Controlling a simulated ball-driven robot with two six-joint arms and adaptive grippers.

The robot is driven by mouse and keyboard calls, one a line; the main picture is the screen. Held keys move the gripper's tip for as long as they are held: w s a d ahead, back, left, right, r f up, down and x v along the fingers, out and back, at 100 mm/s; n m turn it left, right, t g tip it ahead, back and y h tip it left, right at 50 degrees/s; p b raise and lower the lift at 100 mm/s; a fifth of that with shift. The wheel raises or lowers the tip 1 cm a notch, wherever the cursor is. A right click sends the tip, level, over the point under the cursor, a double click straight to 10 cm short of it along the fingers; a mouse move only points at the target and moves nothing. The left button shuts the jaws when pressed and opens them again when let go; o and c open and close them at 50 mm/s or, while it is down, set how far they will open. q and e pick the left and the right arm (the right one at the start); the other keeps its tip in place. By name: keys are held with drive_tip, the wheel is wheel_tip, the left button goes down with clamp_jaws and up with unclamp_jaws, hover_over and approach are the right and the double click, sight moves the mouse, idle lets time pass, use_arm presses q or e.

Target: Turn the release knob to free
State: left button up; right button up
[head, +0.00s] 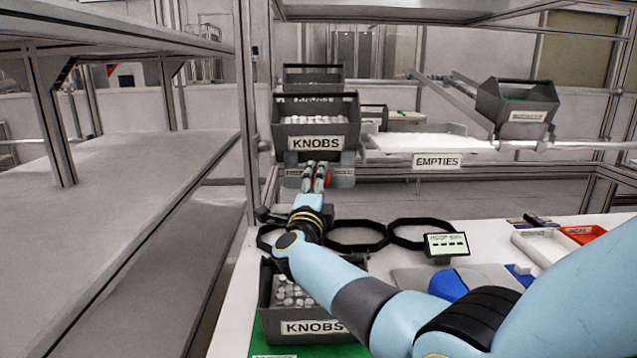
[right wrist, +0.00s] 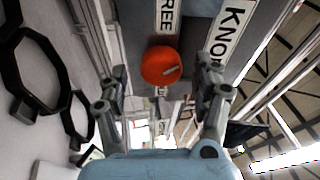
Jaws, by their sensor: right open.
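In the head view the knob (head: 327,178) shows just below the upper grey "KNOBS" bin (head: 316,129), partly hidden by my right gripper (head: 317,170). My right gripper is open, its fingers on either side of the knob in the right wrist view (right wrist: 164,72). Contact cannot be told. My left gripper is not in view.
A lower "KNOBS" bin (head: 283,312) with pale parts stands under my right arm. Black octagonal hoops (head: 357,247) and a small display (head: 446,245) are on the white table. An "EMPTIES" rack (head: 437,160) is right of the upper bin. A metal post (head: 245,100) stands close left.

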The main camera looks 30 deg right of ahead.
drive_tip(key=v, duration=1)
drive_tip(key=shift+s+a, duration=0.2)
drive_tip(key=shift+s, duration=0.1)
drive_tip(key=shift+f, duration=0.1)
